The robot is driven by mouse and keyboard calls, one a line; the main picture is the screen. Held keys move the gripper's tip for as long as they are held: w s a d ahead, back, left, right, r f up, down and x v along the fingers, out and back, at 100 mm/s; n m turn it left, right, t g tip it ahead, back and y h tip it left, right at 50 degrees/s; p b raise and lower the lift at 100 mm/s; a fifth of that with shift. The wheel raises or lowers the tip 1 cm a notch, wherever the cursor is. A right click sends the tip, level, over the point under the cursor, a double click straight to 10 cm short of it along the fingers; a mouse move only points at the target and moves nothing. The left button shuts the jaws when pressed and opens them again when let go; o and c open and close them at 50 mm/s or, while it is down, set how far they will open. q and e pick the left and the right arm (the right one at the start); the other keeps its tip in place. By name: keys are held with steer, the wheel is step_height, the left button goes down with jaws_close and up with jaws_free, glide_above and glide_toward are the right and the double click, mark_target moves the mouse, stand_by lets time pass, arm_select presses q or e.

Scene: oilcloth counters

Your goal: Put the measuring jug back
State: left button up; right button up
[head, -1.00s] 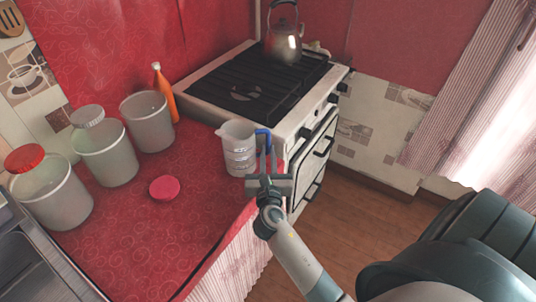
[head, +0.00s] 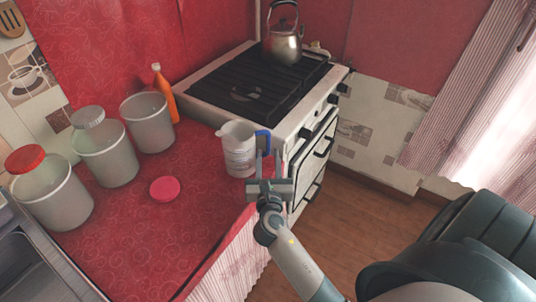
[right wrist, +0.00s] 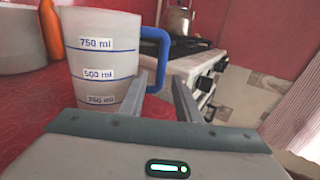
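The measuring jug (head: 238,155) is a pale translucent jug with a blue handle. It stands upright on the red counter (head: 160,240), near the counter's edge and beside the stove. In the right wrist view the jug (right wrist: 98,55) shows blue 750, 500 and 250 ml marks, its handle towards the right. My right gripper (head: 268,160) is just on the near side of the handle. Its two fingers (right wrist: 163,88) are apart with nothing clamped between them; the handle's lower end shows beyond their tips. Whether they touch it, I cannot tell. My left gripper is out of view.
Several pale canisters stand left, one with a red lid (head: 24,158). A pink lid (head: 165,188) lies flat on the counter. An orange bottle (head: 164,95) stands behind. The stove (head: 255,85) bears a kettle (head: 283,45). The front counter is clear.

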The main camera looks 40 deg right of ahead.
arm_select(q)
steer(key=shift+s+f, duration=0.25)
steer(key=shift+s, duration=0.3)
arm_select(e)
steer(key=v, duration=1)
steer(key=shift+s+a, duration=0.2)
steer(key=shift+s, duration=0.05)
